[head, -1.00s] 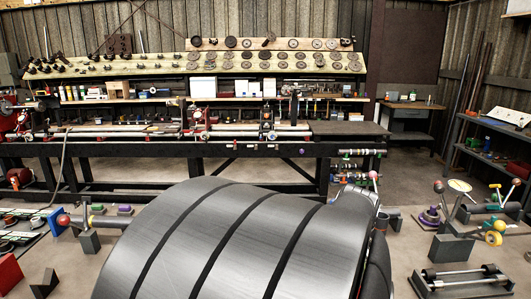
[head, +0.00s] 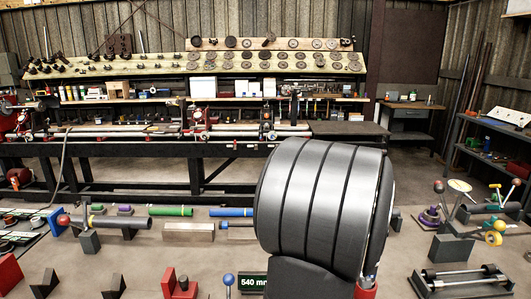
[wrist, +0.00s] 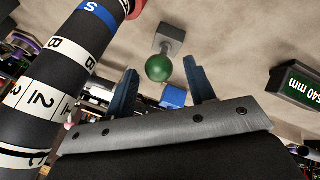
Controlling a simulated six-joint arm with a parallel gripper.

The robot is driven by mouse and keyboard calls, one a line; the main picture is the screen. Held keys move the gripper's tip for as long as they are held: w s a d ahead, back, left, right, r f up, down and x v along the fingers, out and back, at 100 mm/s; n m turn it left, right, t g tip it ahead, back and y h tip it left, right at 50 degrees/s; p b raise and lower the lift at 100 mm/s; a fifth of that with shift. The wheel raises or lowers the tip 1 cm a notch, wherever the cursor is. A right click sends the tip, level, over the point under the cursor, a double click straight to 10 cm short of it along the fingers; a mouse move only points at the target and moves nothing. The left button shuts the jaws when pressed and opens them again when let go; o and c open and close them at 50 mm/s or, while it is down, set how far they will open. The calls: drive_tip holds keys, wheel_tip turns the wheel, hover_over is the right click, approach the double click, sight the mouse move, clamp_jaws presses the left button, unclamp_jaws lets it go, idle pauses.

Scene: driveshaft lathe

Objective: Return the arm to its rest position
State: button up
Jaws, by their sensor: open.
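My gripper (wrist: 160,66) shows in the wrist view with its two blue fingers spread apart and nothing held between them. A green ball on a grey block (wrist: 158,68) appears beyond the gap between the fingers, apart from them. In the head view my large grey arm stands over the right middle of the bench; my gripper is not visible there.
A dark tube with lettered bands (wrist: 62,70) runs along the left of the wrist view.

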drive_tip(key=x, duration=0.2)
drive_tip(key=shift+w+f, duration=0.15)
drive_tip(key=shift+f, duration=0.2)
drive_tip(key=w, duration=0.3)
drive_tip(key=w+r, duration=0.1)
drive_tip(key=w, duration=0.4)
drive_tip(key=shift+w+r, duration=0.2)
drive_tip(key=shift+w, duration=0.1)
drive_tip(key=shift+w+f+g, duration=0.2)
drive_tip(key=shift+w+g, duration=0.4)
drive_tip(key=shift+g, duration=0.2)
drive_tip(key=shift+w+f+g, duration=0.2)
drive_tip(key=shift+w+g, duration=0.35)
drive_tip(key=shift+g, duration=0.25)
